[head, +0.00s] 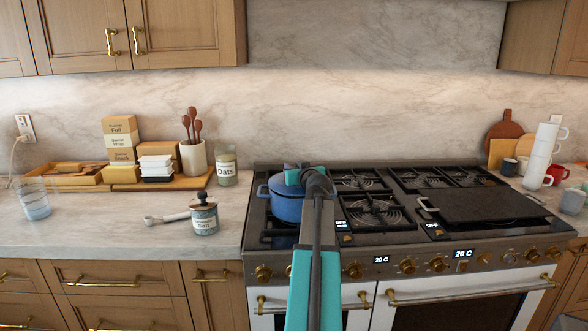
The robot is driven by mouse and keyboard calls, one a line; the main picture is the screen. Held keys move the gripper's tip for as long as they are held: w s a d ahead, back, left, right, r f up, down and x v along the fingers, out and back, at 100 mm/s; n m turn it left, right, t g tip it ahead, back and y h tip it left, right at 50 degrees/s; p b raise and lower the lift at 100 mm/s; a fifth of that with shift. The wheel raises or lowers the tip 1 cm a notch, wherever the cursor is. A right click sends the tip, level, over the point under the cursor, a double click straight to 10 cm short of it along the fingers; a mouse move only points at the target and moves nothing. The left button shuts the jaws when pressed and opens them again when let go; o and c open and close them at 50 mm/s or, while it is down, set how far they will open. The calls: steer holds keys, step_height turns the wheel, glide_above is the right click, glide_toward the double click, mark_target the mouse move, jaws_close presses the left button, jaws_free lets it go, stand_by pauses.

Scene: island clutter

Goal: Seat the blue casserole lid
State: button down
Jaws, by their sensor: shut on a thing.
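The blue casserole (286,209) stands on the left front part of the stove, partly hidden behind my arm. Its blue lid (275,187) is at the top of the pot, under my gripper (296,177). My gripper is shut on the lid, but its fingertips and the grip itself are too small and covered to see clearly. I cannot tell whether the lid lies flush on the rim or slightly above it.
The stove (372,241) has black grates and a dark griddle plate (480,208) at right. A salt jar (204,215) and an oats jar (227,168) stand on the left counter. Stacked white mugs (543,155) stand at right.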

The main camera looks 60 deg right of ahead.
steer(key=shift+f+b, duration=0.6)
steer(key=shift+b, duration=0.1)
steer(key=c, duration=1.4)
jaws_free()
steer(key=shift+o, duration=0.2)
steer(key=shift+a, duration=0.1)
steer(key=shift+b+v, duration=1)
steer(key=shift+v, duration=5.85)
steer(key=shift+s, duration=0.1)
